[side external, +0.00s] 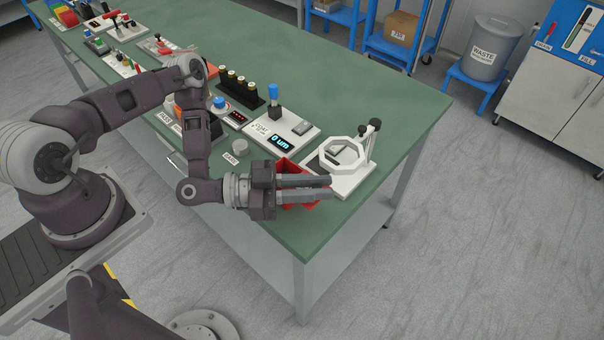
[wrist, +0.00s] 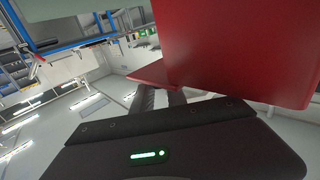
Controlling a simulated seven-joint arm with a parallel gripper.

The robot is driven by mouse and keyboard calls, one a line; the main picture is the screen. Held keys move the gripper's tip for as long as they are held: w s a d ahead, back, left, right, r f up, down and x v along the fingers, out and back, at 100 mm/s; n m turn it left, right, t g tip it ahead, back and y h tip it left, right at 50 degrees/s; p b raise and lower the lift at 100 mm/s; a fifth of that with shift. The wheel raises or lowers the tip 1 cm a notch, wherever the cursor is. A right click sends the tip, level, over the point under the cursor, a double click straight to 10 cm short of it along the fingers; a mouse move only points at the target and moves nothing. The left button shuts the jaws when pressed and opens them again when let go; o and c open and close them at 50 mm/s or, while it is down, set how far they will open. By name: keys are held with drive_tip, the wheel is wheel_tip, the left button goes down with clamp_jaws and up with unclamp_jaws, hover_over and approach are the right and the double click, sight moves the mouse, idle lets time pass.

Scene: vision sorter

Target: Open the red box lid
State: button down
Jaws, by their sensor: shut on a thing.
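The red box (side external: 284,166) sits near the front right edge of the green table, partly hidden behind my gripper. My gripper (side external: 328,187) lies level across it, with its two fingers close together. In the wrist view a large red panel (wrist: 240,50) fills the upper right. A narrower red piece (wrist: 152,72) meets the far ends of my dark fingers (wrist: 162,97). My gripper is shut on red material, which appears to be the lid. The contact is largely hidden, and I cannot tell how far open the lid is.
A white stand with an octagonal ring (side external: 345,182) is close beside my fingertips. A grey round knob (side external: 241,156) is left of the box.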

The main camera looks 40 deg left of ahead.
drive_tip(key=shift+d, duration=0.15)
drive_tip(key=c, duration=1.3)
unclamp_jaws()
drive_tip(key=shift+c, duration=0.2)
drive_tip(key=v, duration=0.7)
